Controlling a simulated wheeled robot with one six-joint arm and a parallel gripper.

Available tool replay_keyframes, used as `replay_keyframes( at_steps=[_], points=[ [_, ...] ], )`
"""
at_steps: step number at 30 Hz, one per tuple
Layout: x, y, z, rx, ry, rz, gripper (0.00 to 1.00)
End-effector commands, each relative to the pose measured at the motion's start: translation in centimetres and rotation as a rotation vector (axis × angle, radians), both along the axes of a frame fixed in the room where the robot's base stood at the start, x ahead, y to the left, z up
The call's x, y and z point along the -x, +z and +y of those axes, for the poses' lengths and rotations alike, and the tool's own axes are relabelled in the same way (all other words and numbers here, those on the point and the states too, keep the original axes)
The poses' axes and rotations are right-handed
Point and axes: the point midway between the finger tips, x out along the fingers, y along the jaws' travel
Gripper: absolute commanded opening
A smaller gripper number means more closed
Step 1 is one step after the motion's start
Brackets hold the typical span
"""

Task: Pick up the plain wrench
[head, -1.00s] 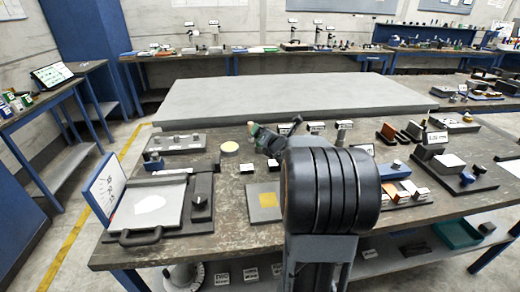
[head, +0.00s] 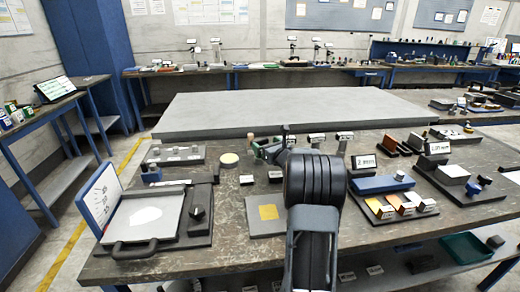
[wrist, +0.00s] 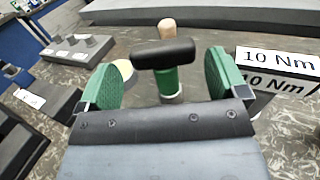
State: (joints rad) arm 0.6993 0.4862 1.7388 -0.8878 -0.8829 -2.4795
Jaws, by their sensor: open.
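My gripper (wrist: 160,72) is open, with a green pad on each side in the wrist view. An upright T-shaped tool with a black crossbar (wrist: 164,53) and a green shank (wrist: 167,80) shows between the pads, with gaps to both. My own gripper body hides its lower end. I cannot tell whether this tool is the plain wrench, as no label on it shows. In the head view my gripper (head: 262,149) is over the middle of the bench, beyond my dark wrist, and the tool there is too small to make out clearly.
Signs reading 10 Nm (wrist: 280,64) stand close on the right. A raised grey slab (head: 270,108) crosses the back.

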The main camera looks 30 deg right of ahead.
Motion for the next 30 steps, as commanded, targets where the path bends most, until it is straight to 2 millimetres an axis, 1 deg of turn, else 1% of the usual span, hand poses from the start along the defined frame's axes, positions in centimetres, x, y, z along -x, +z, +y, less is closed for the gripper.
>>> replay_keyframes(
  at_steps=[4, 9, 13, 17, 24, 30],
  points=[
    [-0.9, -0.2, 0.0, -0.001, 0.001, 0.002, 0.92],
    [-3.3, -0.6, -0.2, -0.001, 0.001, 0.001, 0.92],
    [-4.7, -0.5, -0.2, -0.001, 0.001, 0.0, 0.92],
    [-5.3, -0.6, -0.3, -0.001, -0.001, 0.001, 0.92],
    [-5.4, -0.6, -0.3, -0.001, -0.001, 0.001, 0.92],
    [-5.4, -0.6, -0.3, -0.001, -0.001, 0.001, 0.72]
  ],
)
